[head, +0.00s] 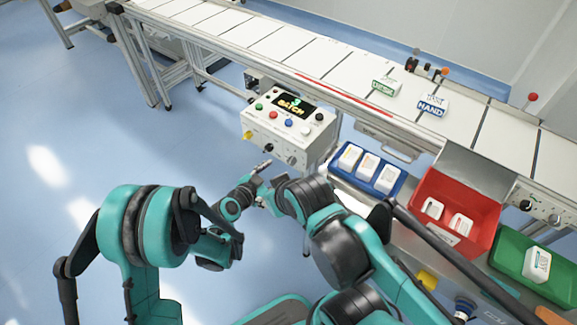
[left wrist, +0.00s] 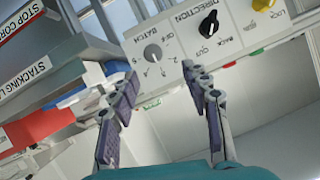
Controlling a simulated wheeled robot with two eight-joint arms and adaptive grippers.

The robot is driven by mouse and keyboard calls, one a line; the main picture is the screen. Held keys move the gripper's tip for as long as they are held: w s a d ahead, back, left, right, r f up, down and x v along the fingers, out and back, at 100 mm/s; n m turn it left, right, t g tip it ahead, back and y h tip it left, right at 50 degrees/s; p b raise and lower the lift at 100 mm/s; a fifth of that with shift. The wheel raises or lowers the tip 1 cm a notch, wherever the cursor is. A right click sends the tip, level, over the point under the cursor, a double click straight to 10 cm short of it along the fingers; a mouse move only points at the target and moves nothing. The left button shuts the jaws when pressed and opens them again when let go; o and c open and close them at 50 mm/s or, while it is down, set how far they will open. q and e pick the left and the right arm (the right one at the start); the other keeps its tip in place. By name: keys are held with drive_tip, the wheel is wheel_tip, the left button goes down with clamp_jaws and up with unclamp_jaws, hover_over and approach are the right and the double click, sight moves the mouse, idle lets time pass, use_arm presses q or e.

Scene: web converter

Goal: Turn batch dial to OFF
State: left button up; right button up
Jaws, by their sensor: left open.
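The batch dial (left wrist: 152,53) is a round grey knob on the panel face, labelled BATCH with OFF and number marks around it. Its exact pointing direction is too small to tell. It also shows at the lower right of the control box's front in the head view (head: 291,160). My left gripper (head: 264,167) is just in front of the box. In the left wrist view its two fingers (left wrist: 158,84) are spread, with the dial beyond them and seemingly untouched. My right arm reaches in from the lower right; its fingers cannot be made out.
A black DIRECTION knob (left wrist: 208,24) sits beside the dial. The control box (head: 310,145) has coloured buttons and a lit display (head: 292,105). Blue (head: 390,185), red (head: 480,205) and green (head: 508,260) bins stand at right, below the conveyor (head: 330,62). Floor at left is clear.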

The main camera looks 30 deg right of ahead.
sight(290, 163)
use_arm(q)
drive_tip(key=x, duration=0.5)
drive_tip(key=s+f+x, duration=0.1)
drive_tip(key=x, duration=0.1)
drive_tip(key=shift+d+f, duration=0.1)
drive_tip(key=shift+d, duration=0.25)
drive_tip(key=shift+w+d+f+b, duration=0.1)
drive_tip(key=shift+w+d+b, duration=0.25)
drive_tip(key=shift+d, duration=0.15)
clamp_jaws()
